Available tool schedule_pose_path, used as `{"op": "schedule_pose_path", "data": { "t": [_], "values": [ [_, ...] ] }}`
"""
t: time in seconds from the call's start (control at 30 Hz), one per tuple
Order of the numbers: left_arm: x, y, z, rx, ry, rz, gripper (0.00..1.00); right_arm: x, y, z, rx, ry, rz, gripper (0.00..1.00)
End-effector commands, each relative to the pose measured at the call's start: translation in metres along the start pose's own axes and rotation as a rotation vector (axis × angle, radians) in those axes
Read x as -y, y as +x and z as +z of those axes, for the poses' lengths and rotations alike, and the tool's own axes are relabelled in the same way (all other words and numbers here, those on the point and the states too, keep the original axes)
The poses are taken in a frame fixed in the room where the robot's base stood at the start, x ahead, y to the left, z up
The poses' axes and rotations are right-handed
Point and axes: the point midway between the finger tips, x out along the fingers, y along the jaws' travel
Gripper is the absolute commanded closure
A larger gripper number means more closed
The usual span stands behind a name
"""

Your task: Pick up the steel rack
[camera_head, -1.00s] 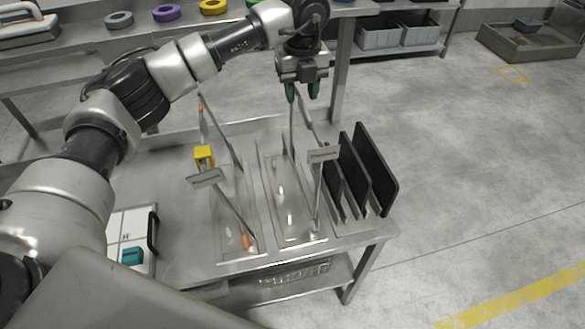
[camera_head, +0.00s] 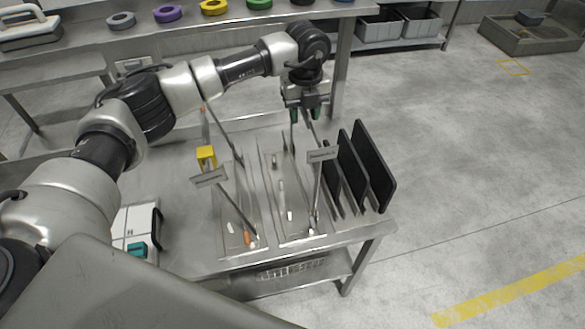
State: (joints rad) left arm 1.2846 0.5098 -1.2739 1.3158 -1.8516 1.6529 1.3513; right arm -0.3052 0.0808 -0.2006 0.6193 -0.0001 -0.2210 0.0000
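Two long, shallow steel racks with tall upright handles stand side by side on the steel table. The left rack (camera_head: 258,228) holds small pieces, one orange, and has a yellow block at its side. The right rack (camera_head: 297,238) holds a few pale pieces; a flat plate (camera_head: 322,155) tops its near upright. I cannot tell which is meant. Contact is unclear. My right gripper is not in view.
Black upright panels (camera_head: 372,165) stand close on the right of the racks. A white case (camera_head: 136,222) is at the left. A shelf with coloured rings (camera_head: 167,13) runs along the back. A wire basket (camera_head: 291,268) is under the table. The floor at right is clear.

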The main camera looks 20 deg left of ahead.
Motion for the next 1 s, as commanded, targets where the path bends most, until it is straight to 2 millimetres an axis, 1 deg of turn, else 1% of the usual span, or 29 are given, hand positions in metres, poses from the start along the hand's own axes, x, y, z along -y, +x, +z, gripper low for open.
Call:
{"op": "schedule_pose_path", "data": {
  "t": [0.2,0.47,0.73,1.0],
  "values": [
    [0.0001,0.0033,0.0,0.0,0.0,0.0,0.61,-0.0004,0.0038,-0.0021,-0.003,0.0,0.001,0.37],
    [0.0001,0.0029,0.0,0.0,0.0,0.0,0.61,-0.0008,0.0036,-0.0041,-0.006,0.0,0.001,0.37],
    [0.0,0.0029,0.0,0.0,0.0,0.0,1.0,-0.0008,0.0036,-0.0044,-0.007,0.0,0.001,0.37],
    [0.0,0.003,0.0,0.0,0.0,0.0,1.0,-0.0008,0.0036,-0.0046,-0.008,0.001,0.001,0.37]
  ]
}}
